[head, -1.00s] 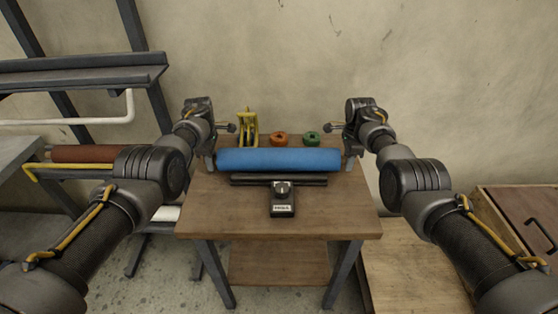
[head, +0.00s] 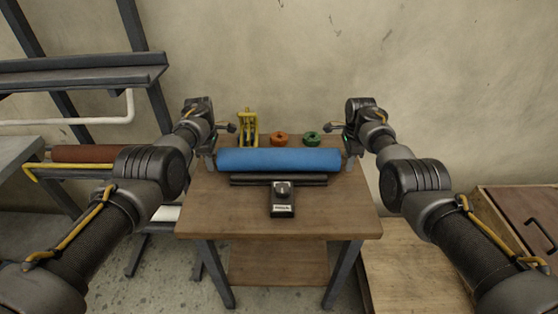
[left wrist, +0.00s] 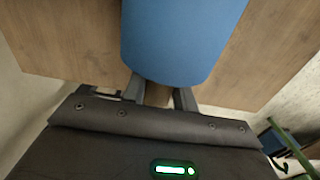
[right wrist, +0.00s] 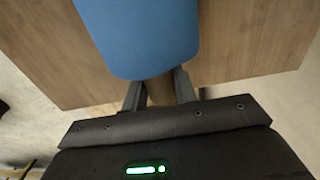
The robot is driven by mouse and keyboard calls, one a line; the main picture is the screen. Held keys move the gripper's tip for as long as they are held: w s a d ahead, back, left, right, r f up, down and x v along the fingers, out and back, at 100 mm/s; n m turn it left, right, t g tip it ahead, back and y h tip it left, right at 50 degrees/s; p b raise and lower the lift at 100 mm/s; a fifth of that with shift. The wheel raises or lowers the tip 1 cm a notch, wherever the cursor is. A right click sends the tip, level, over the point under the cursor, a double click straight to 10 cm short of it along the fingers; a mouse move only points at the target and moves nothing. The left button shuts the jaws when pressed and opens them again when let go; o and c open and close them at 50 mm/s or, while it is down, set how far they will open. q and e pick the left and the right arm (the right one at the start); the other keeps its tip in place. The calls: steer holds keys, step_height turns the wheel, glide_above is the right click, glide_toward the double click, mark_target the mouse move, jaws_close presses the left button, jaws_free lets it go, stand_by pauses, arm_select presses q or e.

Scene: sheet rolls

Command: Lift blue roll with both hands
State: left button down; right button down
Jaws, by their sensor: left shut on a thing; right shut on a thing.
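The blue roll (head: 279,160) lies level across the wooden table (head: 230,219), behind a dark bar. My left gripper (head: 212,162) is at its left end and my right gripper (head: 346,162) at its right end. In the left wrist view the blue roll (left wrist: 180,40) reaches in between the fingers of my left gripper (left wrist: 160,95), which are shut on its end core. In the right wrist view the blue roll (right wrist: 140,38) ends at my right gripper (right wrist: 158,92), whose fingers are shut on a brownish core. I cannot tell whether the roll is clear of its support.
A black device with a knob (head: 283,198) stands in front of the roll. Behind it are a yellow tool (head: 247,128), an orange tape roll (head: 279,139) and a green tape roll (head: 311,138). A brown roll (head: 85,154) lies on the rack at left.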

stand_by(0.3)
